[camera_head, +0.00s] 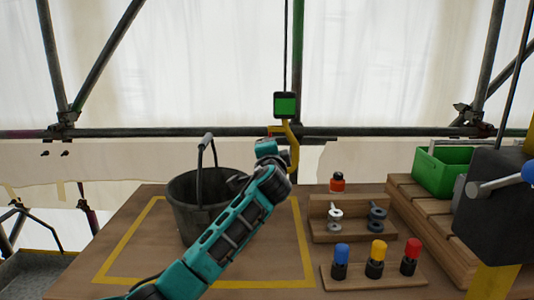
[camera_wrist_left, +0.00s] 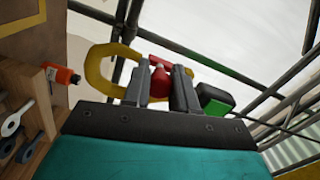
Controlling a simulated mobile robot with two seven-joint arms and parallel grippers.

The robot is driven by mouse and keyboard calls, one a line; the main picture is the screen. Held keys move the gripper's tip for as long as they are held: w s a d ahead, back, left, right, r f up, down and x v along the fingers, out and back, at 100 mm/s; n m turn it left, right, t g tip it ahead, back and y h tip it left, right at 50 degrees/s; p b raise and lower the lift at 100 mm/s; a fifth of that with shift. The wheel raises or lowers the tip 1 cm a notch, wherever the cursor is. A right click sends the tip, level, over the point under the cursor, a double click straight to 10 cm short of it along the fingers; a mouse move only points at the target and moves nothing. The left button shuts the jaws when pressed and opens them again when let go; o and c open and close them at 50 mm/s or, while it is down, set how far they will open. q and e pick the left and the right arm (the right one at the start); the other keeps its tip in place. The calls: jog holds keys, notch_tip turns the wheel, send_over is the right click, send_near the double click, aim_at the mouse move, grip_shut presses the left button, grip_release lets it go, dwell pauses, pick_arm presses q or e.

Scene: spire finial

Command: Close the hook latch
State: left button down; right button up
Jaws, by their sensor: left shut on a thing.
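The yellow hook (camera_head: 294,155) hangs from a black block with a green face (camera_head: 285,105) on a thin cable. My left gripper (camera_head: 270,148) is beside the hook in the head view, with its arm partly in front. In the left wrist view the yellow hook (camera_wrist_left: 98,78) curves to the left of my fingers, and the red latch (camera_wrist_left: 159,78) sits between them. My left gripper (camera_wrist_left: 160,86) is shut on the red latch. Whether the latch tip touches the hook is hidden. My right gripper is not in view.
A black bucket (camera_head: 185,212) with its handle raised stands on the wooden table (camera_head: 130,220), left of my arm. A rack of eye bolts (camera_head: 340,235), several coloured-top pins (camera_head: 377,252) and a green bin (camera_head: 437,172) are on the right. A scaffold rail runs behind.

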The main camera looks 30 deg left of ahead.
pick_arm(q)
jog(key=shift+d+f, duration=0.1)
jog(key=shift+d, duration=0.05)
dwell(0.3)
jog(key=c, duration=0.9)
grip_release()
jog(key=v, duration=1.2)
jog(key=shift+s, duration=0.4)
jog(key=shift+d, duration=0.15)
